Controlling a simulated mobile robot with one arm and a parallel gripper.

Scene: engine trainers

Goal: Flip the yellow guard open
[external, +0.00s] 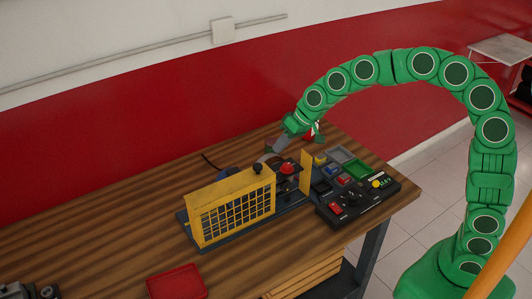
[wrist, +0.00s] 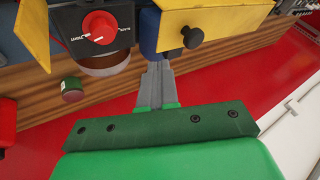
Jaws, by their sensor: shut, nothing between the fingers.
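The yellow guard (external: 233,194) has a mesh front and stands upright on a dark base on the wooden bench. A black knob (external: 257,168) sits on its top edge near the right end. In the wrist view the guard's yellow panel (wrist: 228,16) and the black knob (wrist: 192,37) are at the top. My gripper (external: 266,158) reaches down from behind the guard, close to the knob. In the wrist view my gripper (wrist: 158,68) is shut with nothing between its fingers. Its tips are just left of the knob; I cannot tell if they touch the guard.
A red dial (wrist: 99,27) is left of my fingers, and a smaller yellow panel (external: 305,170) stands right of the guard. A black control box (external: 350,205) and several small bins are further right. A red tray (external: 177,282) lies in front.

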